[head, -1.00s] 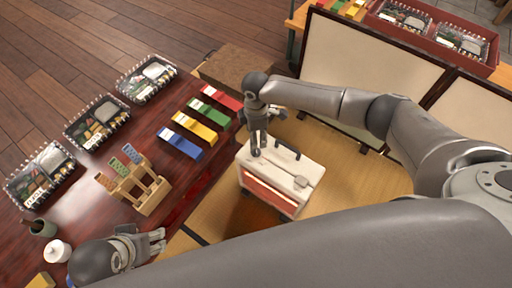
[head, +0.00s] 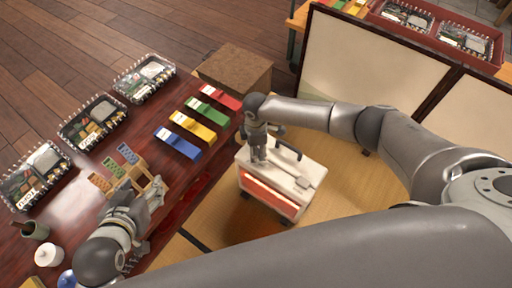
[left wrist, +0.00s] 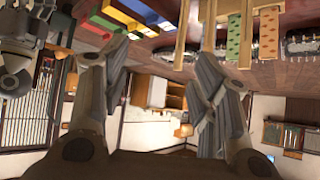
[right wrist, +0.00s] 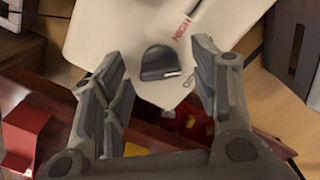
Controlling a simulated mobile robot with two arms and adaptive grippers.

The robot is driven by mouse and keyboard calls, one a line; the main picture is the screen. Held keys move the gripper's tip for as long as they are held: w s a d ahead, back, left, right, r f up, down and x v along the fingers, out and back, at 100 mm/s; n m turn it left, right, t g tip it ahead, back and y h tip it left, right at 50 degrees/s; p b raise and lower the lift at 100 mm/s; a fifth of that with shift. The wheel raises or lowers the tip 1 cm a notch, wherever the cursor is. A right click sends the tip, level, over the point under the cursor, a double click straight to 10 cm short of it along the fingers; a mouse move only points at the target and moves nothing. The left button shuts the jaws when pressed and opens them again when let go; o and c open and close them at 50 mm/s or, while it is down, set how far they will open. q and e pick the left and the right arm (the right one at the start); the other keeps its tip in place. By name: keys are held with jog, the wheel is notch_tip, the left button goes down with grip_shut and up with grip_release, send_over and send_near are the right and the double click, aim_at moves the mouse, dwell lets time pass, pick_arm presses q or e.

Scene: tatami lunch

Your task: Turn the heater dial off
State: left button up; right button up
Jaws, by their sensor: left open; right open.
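The white heater (head: 277,180) stands on the tatami beside the low table, with a dark handle on top and a glowing orange-red front. My right gripper (head: 258,158) points down over its top, open. In the right wrist view the dark dial (right wrist: 158,62) lies between the spread fingers of this gripper (right wrist: 160,90), with a gap to each side. The dial's white mark is at its lower right, close to a small grey symbol; red "HIGH" lettering is at its upper right. My left gripper (head: 155,193) is open beside the wooden rack at the table's near side.
The dark red table (head: 120,210) holds a wooden rack (head: 128,175), bento boxes (head: 93,122) and coloured blocks (head: 193,130). A brown box (head: 235,70) stands behind the heater. A folding screen (head: 375,65) stands to the right. Tatami around the heater is open.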

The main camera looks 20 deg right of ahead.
jog(key=c, duration=1)
